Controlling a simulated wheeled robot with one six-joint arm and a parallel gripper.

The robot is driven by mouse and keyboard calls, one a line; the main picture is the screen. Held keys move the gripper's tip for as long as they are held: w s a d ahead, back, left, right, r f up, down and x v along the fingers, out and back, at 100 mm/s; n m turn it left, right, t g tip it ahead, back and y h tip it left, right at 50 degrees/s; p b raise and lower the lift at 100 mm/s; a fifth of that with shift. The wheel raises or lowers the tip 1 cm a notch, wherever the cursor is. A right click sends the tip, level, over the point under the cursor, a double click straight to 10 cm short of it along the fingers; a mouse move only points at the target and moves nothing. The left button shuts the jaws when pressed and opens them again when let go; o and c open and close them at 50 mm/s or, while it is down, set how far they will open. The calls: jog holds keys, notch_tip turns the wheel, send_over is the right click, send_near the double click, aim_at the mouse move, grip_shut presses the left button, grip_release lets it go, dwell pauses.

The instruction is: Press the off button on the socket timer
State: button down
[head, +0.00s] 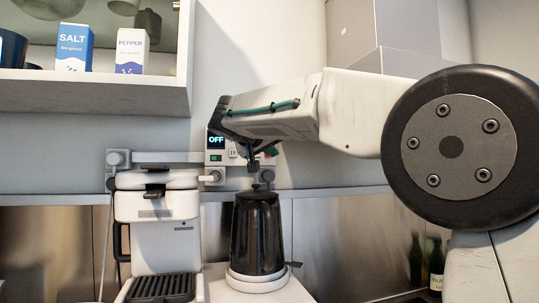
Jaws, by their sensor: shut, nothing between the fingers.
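The socket timer (214,155) is mounted on the wall at the back, behind the counter. Its dark display shows OFF in light letters. A small green light or button and a white button show below the display. My arm reaches in from the right, and my gripper (254,162) is in front of the timer's right side, pointing down. It is shut and empty. It hides the timer's right part, and I cannot tell whether it touches the timer or which button is the off button.
A white coffee machine (157,225) stands below left and a black kettle (256,232) on a white base below the gripper. A shelf (95,97) with salt and pepper boxes hangs upper left. Dark bottles (436,262) stand at lower right.

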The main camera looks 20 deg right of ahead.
jog(key=s, duration=0.3)
dwell(0.8)
jog(key=s+d+f+n+g+y, duration=0.1)
jog(key=s+d+f+g+y, duration=0.2)
jog(key=s+f, duration=0.55)
jog(key=s+d+f+n+g+y, duration=0.15)
jog(key=s+d+f, duration=0.4)
jog(key=s, duration=0.55)
jog(key=s+a+f+g+y, duration=0.2)
jog(key=s+f, duration=0.9)
jog(key=s, duration=0.1)
jog(key=s+a+f+g+y, duration=0.2)
jog(key=s+f+g+y, duration=0.1)
jog(key=s+f, duration=0.7)
jog(key=shift+s+f+n, duration=0.35)
jog(key=shift+s, duration=0.8)
